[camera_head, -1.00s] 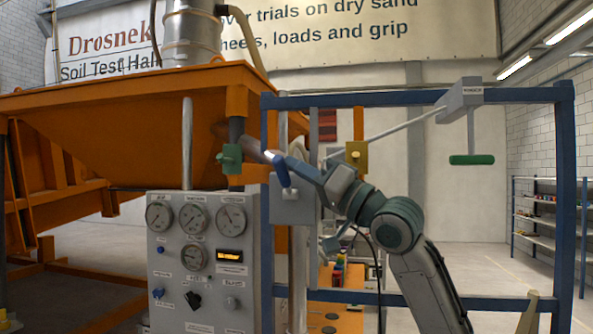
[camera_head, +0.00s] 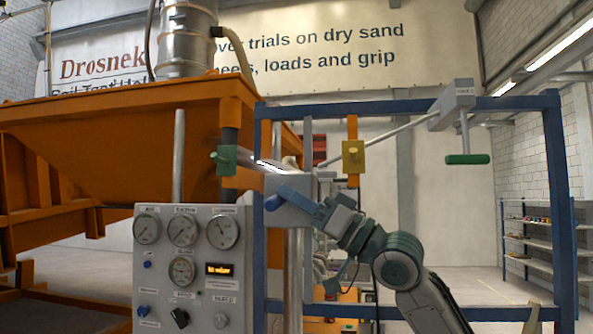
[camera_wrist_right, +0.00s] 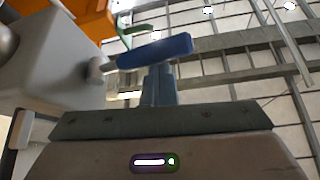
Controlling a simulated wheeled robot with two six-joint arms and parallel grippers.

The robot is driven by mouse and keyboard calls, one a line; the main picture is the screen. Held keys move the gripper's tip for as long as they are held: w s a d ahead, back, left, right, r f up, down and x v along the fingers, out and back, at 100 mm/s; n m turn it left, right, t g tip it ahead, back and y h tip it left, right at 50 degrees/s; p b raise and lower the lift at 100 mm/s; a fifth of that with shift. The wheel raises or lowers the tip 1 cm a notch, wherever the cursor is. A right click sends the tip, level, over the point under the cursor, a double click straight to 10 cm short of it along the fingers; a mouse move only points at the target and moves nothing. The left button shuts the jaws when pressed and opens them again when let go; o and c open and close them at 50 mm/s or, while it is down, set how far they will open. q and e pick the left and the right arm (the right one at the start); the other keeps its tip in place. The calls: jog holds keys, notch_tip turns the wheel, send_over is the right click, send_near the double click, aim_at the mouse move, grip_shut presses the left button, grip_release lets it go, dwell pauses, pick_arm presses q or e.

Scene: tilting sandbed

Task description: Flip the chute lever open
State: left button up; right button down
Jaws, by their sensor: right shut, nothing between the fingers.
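A blue lever handle (camera_head: 273,202) sits on the front of a grey box (camera_head: 293,219) on the blue frame. The right wrist view shows the handle (camera_wrist_right: 155,51) large, joined by a short grey stub to the grey box (camera_wrist_right: 55,75) at left. My right gripper (camera_head: 288,192) is shut and empty, its fingertips close to the handle in the head view. In the wrist view its fingers (camera_wrist_right: 159,85) end right at the handle; I cannot tell whether they touch. My left gripper is not in view.
A gauge panel (camera_head: 187,290) stands left of the box, below the orange hopper (camera_head: 110,140). A green T-handle (camera_head: 468,159) hangs at right from the blue frame (camera_head: 556,210).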

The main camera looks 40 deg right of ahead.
jog(key=shift+w+d+f+b, duration=0.1)
jog(key=shift+f+b, duration=0.45)
jog(key=shift+f, duration=0.5)
